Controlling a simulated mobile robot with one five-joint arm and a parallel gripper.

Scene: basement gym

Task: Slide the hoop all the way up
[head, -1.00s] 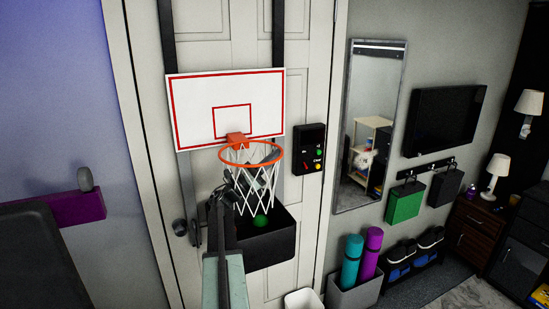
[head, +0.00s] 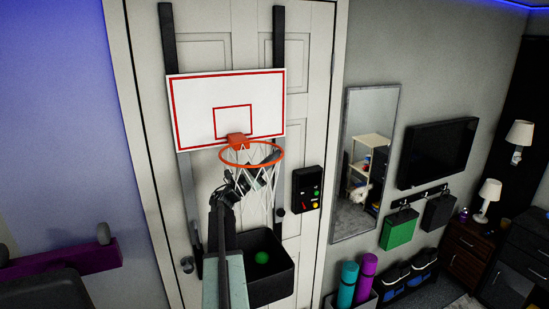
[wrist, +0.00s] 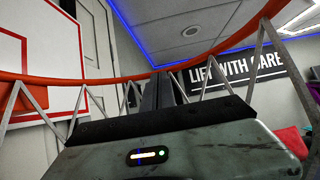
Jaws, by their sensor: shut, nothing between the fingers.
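The hoop is an orange rim (head: 252,154) with a white net, fixed to a white, red-lined backboard (head: 226,108) on two dark vertical rails (head: 166,38) on the door. The rails run on above the backboard to the top of the head view. My gripper (head: 268,166) is shut and empty, just under the rim and partly covered by the net. In the wrist view the rim (wrist: 85,80) arches across and my gripper's dark fingers (wrist: 165,88) point toward it. I cannot tell whether they touch it.
A black bin (head: 270,283) with a green ball (head: 261,257) hangs below the hoop. A control box (head: 307,189) is right of it on the door. A mirror (head: 365,165) and a screen (head: 437,153) are further right.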

